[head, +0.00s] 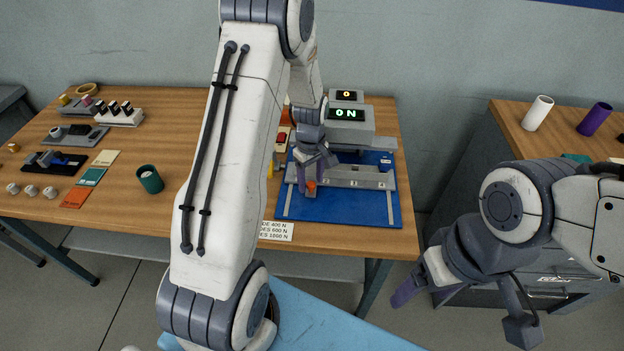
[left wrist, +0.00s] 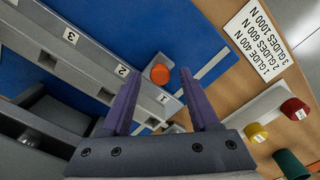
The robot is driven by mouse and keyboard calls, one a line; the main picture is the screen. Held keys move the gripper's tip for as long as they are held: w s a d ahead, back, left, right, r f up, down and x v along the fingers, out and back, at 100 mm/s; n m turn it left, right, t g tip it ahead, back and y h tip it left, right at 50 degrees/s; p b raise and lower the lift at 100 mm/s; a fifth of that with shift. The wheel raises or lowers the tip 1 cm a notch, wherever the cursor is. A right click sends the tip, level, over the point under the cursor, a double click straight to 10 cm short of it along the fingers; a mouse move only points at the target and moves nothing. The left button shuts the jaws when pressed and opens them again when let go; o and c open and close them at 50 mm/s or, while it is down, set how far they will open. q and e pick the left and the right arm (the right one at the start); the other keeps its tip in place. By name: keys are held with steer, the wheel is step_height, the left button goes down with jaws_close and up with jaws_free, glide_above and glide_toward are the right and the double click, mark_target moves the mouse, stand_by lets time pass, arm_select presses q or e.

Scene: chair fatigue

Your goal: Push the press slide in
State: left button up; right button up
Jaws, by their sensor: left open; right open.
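The grey press (head: 348,140) stands on a blue base (head: 340,211), with a lit display reading ON. Its long grey rail, numbered 1, 2 and 3, shows in the left wrist view (left wrist: 95,62). An orange knob (head: 311,185) sits at the rail's front left, by number 1. My left gripper (head: 318,168) is over that end. In the left wrist view its purple fingers (left wrist: 163,85) are spread, with the orange knob (left wrist: 160,73) seen between their tips; contact cannot be told. My right gripper (head: 408,285) is open and empty, away from the table.
A label card (head: 277,230) lies at the table's front edge. Red and yellow knobs (left wrist: 293,109) stand beside the base. A green cup (head: 150,179) and several small parts lie to the left. A side cabinet (head: 498,135) holds a white and a purple cylinder.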

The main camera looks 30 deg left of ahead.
arm_select(q)
step_height(320, 180, up, 10)
steer(key=shift+b, duration=0.3)
arm_select(e)
steer(key=shift+f, duration=0.35)
